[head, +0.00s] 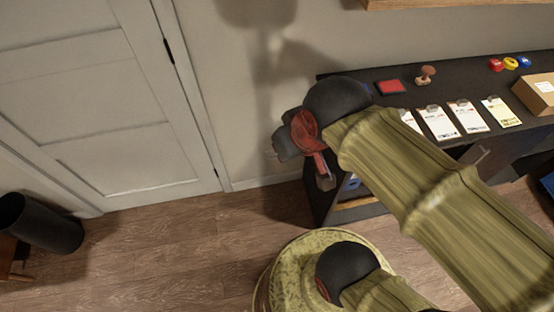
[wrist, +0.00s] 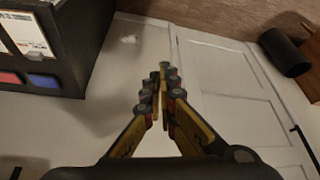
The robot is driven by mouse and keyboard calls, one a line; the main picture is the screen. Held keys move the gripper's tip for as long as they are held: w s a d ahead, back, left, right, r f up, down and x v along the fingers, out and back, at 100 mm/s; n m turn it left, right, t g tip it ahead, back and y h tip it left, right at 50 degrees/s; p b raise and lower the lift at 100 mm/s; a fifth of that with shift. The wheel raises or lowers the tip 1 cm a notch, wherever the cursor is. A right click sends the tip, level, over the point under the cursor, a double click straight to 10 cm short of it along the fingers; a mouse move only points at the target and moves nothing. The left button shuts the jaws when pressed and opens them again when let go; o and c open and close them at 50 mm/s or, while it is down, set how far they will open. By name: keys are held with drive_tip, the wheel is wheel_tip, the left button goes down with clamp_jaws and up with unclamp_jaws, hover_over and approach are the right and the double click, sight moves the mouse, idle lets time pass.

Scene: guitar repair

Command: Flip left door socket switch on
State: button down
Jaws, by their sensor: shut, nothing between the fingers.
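The white door (head: 108,110) stands at the left in the head view, and it also shows in the wrist view (wrist: 235,85). A small pale patch (wrist: 128,39) on the wall between the desk and the door may be the socket switch; its details are too faint to read and its on or off state cannot be told. My gripper (wrist: 164,74) is shut and empty, its fingertips pointing toward the wall and door frame, apart from the pale patch in the picture. In the head view my arm and wrist hide most of the gripper and part of the wall.
A dark desk (head: 345,82) against the wall holds several clipboards (head: 438,122), a red pad (head: 390,87), a stamp (head: 426,75) and a cardboard box (head: 538,93). A black bin (head: 42,222) stands by the door. The wooden floor (head: 165,250) before the door is clear.

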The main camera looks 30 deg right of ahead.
drive_tip(key=w+d+f+g, duration=0.25)
drive_tip(key=w+f, duration=0.25)
drive_tip(key=f, duration=0.9)
drive_tip(key=w+d+f+g, duration=0.2)
drive_tip(key=w+d+f, duration=0.15)
drive_tip(key=f, duration=0.95)
drive_tip(key=w+d+f+g, duration=0.25)
drive_tip(key=w+f, duration=0.35)
drive_tip(key=f, duration=0.8)
drive_tip(key=s+d+f+n+t+h+b, duration=0.1)
drive_tip(key=d+f+n+t, duration=0.15)
drive_tip(key=f, duration=1.95)
drive_tip(key=d+f+n+t, duration=0.1)
drive_tip(key=f+n+t, duration=0.3)
drive_tip(key=f, duration=1.8)
drive_tip(key=w+d+r+n+t+h, duration=0.3)
drive_tip(key=w+r+n+t, duration=0.5)
drive_tip(key=w+r+t, duration=0.3)
wheel_tip(320, 180, up, 3)
drive_tip(key=shift+w+r+h, duration=0.1)
drive_tip(key=shift+w+h, duration=0.05)
drive_tip(key=shift+h, duration=0.15)
drive_tip(key=shift+d+n, duration=0.1)
drive_tip(key=shift+n, duration=0.15)
